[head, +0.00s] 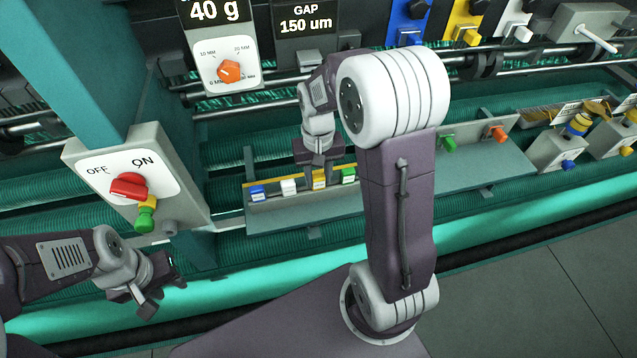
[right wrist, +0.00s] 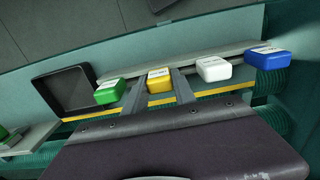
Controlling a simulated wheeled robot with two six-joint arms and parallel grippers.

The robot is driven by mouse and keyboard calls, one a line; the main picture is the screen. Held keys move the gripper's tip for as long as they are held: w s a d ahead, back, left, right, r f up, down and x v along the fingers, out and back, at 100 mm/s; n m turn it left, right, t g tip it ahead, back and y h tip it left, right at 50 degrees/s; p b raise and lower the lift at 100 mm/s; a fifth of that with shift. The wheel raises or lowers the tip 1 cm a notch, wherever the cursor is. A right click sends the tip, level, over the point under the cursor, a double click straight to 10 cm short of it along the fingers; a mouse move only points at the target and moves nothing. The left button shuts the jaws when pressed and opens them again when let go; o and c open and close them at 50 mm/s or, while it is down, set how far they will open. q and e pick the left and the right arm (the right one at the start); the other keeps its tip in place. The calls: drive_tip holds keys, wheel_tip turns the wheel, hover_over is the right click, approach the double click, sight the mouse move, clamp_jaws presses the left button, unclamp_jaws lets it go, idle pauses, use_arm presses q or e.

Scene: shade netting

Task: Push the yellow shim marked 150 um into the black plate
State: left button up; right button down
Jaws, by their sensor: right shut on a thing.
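The yellow shim (head: 319,180) stands in a row on the grey-green ledge between a white and a green shim. My right gripper (head: 319,164) is above it, pointing down, with its jaws shut on it. In the right wrist view the yellow shim (right wrist: 160,80) sits between the two fingers; its small label is too small to read. A black square plate (right wrist: 66,92) lies beyond the green shim in that view; in the head view my right arm hides that area. My left gripper (head: 157,290) is open and empty at the lower left.
White (head: 288,187), blue (head: 258,193) and green (head: 348,176) shims stand close beside the yellow one. A sign reading "GAP 150 um" (head: 306,22) is above the ledge. An OFF/ON box with a red knob (head: 129,186) stands at the left.

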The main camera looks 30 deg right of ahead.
drive_tip(key=shift+r+p, duration=0.8)
drive_tip(key=shift+r+p, duration=2.85)
drive_tip(key=shift+r, duration=0.1)
wheel_tip(320, 180, up, 4)
drive_tip(key=p, duration=0.3)
drive_tip(key=shift+p, duration=0.4)
